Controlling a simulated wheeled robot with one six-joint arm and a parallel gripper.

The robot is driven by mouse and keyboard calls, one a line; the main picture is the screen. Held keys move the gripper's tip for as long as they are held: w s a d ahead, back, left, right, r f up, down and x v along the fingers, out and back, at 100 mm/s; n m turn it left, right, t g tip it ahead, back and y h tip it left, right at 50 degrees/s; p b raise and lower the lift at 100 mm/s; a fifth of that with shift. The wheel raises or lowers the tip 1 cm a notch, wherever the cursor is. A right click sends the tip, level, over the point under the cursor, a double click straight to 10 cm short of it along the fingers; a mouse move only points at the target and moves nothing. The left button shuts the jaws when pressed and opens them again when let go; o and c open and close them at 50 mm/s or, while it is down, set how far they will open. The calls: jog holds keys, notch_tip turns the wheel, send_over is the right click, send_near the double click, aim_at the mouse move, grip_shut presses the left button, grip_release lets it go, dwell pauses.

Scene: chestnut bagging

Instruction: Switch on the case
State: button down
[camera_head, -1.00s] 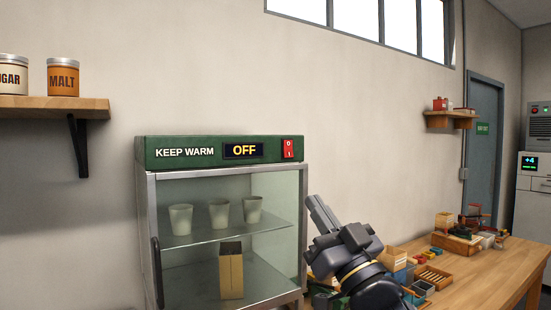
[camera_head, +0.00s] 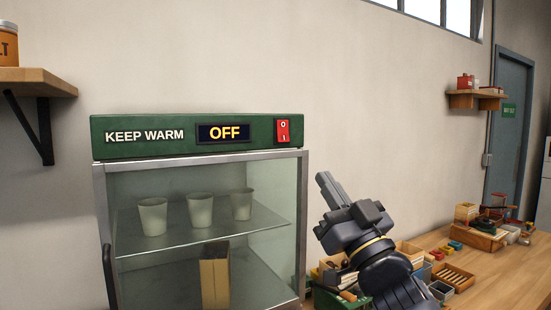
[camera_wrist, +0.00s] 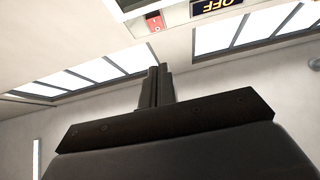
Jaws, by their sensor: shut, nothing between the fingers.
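The warming case (camera_head: 200,210) stands at left centre in the head view, with a green top panel reading KEEP WARM. Its display (camera_head: 223,132) reads OFF. The red rocker switch (camera_head: 283,131), marked 0 and 1, is at the panel's right end. It also shows in the wrist view (camera_wrist: 155,21), above my fingertips, beside the display (camera_wrist: 215,5). My gripper (camera_head: 328,186) is shut and empty, right of the case and lower than the switch, pointing up and left. In the wrist view its fingers (camera_wrist: 154,85) are together and apart from the switch.
Pale cups (camera_head: 200,209) stand on the case's shelf, and a brown paper bag (camera_head: 214,280) is below them. A wooden table (camera_head: 500,268) with trays and small boxes lies to the right. A wall shelf (camera_head: 476,99) is at upper right. The wall above my gripper is clear.

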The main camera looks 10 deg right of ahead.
aim_at(283, 137)
jog(key=p+x, duration=0.1)
jog(key=x, duration=0.3)
jog(key=w+f+p+x, duration=0.1)
jog(key=p+x, duration=0.1)
jog(key=x, duration=0.2)
jog(key=p+x, duration=0.1)
jog(key=x, duration=0.3)
jog(key=shift+w+a+f+p, duration=0.25)
jog(key=shift+f+p, duration=0.1)
jog(key=shift+f, duration=0.1)
jog(key=shift+w+a, duration=0.1)
jog(key=shift+w, duration=0.2)
jog(key=shift+f, duration=0.2)
jog(key=shift+w+a+f+b, duration=0.15)
jog(key=shift+w+b, duration=0.1)
jog(key=shift+b, duration=0.25)
jog(key=shift+w, duration=0.1)
